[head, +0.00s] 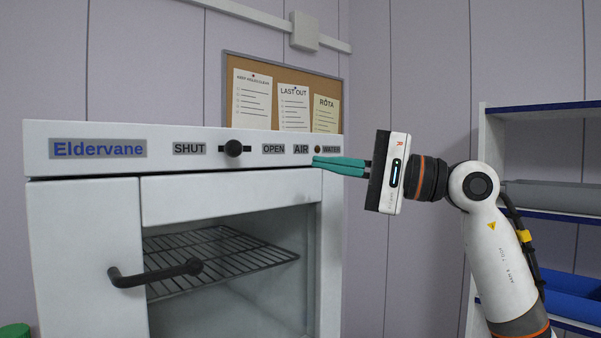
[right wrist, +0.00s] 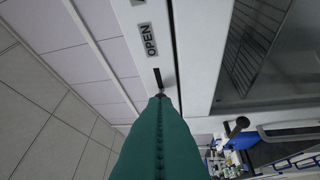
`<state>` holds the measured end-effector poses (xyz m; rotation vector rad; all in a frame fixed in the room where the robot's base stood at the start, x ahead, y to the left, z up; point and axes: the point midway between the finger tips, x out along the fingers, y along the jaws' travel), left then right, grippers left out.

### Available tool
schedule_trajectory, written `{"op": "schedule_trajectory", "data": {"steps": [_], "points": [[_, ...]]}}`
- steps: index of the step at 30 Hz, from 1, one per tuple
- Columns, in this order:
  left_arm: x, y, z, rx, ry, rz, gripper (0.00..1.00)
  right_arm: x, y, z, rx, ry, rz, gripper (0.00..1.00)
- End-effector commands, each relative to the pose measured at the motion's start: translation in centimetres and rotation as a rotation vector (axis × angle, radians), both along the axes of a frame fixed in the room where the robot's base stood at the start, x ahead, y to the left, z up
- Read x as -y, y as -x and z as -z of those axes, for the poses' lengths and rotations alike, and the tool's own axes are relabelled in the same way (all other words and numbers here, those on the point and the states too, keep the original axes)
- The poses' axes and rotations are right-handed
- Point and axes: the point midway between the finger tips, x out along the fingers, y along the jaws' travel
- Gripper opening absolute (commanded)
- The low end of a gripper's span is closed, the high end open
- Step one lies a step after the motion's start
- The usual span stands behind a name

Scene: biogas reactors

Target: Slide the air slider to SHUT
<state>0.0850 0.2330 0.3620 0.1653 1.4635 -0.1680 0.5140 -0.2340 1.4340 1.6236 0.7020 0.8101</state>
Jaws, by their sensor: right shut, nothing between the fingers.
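The air slider is a black round knob (head: 234,148) on a short dark slot in the white front panel. In the right wrist view the dark slot (right wrist: 157,78) shows just beyond the teal fingertips, near the OPEN label (right wrist: 150,40). My left gripper is not in view.
Below the panel is a cabinet with a black door handle (head: 155,273) sticking out and a wire rack (head: 220,262) inside. A corkboard (head: 283,72) with paper notes hangs behind. A shelf (head: 545,110) with bins stands at the right. The space before the panel is clear.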

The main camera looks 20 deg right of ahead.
Motion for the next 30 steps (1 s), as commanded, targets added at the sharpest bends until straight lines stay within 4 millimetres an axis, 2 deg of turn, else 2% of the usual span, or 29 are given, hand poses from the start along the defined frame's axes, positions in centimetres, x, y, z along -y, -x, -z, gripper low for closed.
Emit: {"op": "schedule_trajectory", "data": {"steps": [3,7,23,26,30], "points": [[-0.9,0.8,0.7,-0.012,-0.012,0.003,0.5,1.4,0.8,0.5,-0.002,0.0,0.003,0.0],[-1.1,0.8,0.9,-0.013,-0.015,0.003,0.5,2.0,1.4,0.5,-0.002,0.0,0.002,0.0],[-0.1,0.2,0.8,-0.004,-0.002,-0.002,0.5,2.2,1.5,0.4,-0.001,-0.001,0.001,0.0],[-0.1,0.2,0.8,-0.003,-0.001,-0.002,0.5,1.7,1.3,0.7,-0.014,-0.023,-0.015,0.0],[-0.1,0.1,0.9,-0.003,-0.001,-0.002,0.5,-0.8,0.7,2.8,-0.117,-0.227,-0.146,0.0]]}}
